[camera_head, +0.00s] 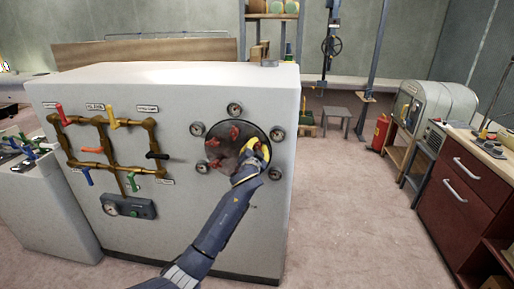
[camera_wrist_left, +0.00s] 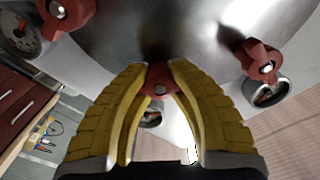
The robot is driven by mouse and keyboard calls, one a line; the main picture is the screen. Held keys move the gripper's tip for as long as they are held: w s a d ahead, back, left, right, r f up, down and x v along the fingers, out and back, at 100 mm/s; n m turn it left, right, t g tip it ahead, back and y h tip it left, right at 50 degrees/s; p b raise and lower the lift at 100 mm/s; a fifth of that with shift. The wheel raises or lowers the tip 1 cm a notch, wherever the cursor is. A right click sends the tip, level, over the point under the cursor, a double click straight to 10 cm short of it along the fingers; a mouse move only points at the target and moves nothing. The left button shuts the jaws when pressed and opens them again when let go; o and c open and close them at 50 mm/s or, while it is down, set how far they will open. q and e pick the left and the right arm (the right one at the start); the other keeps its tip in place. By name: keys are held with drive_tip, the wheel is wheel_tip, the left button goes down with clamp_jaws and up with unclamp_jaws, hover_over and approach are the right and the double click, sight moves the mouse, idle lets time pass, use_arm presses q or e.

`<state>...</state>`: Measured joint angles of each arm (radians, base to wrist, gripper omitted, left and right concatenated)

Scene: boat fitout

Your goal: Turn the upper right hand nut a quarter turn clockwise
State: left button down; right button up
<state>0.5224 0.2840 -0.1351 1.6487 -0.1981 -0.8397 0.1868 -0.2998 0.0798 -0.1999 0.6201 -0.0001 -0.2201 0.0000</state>
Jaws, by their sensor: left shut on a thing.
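A round metal plate (camera_head: 226,149) with several red nuts sits in the front of a white cabinet. My left gripper (camera_head: 262,153) is at the right side of this plate, its yellow fingers covering part of it. In the left wrist view, the two yellow fingers are closed around a red nut (camera_wrist_left: 160,80), one finger on each side. Another red nut (camera_wrist_left: 262,60) stands free at the right of that view, and a third red nut (camera_wrist_left: 68,10) is at the upper left. My right gripper is in neither view.
Several small gauges ring the plate, including an upper one (camera_head: 235,109) and one at the right (camera_head: 277,134). Brass pipes (camera_head: 110,124) with coloured valve handles are on the cabinet's left. The floor (camera_head: 335,215) right of the cabinet is clear.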

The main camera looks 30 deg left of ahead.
use_arm(q)
drive_tip(key=m, duration=0.6)
drive_tip(key=shift+d+r, duration=0.15)
drive_tip(key=shift+r, duration=0.2)
drive_tip(key=shift+d+f+m, duration=0.15)
drive_tip(key=shift+m, duration=1.85)
drive_tip(key=shift+f, duration=0.1)
drive_tip(key=c, duration=0.8)
unclamp_jaws()
drive_tip(key=shift+w+d+f, duration=0.1)
drive_tip(key=shift+d, duration=0.1)
drive_tip(key=shift+o, duration=1.4)
drive_tip(key=shift+a, duration=0.2)
drive_tip(key=v, duration=1.2)
drive_tip(key=shift+c, duration=0.2)
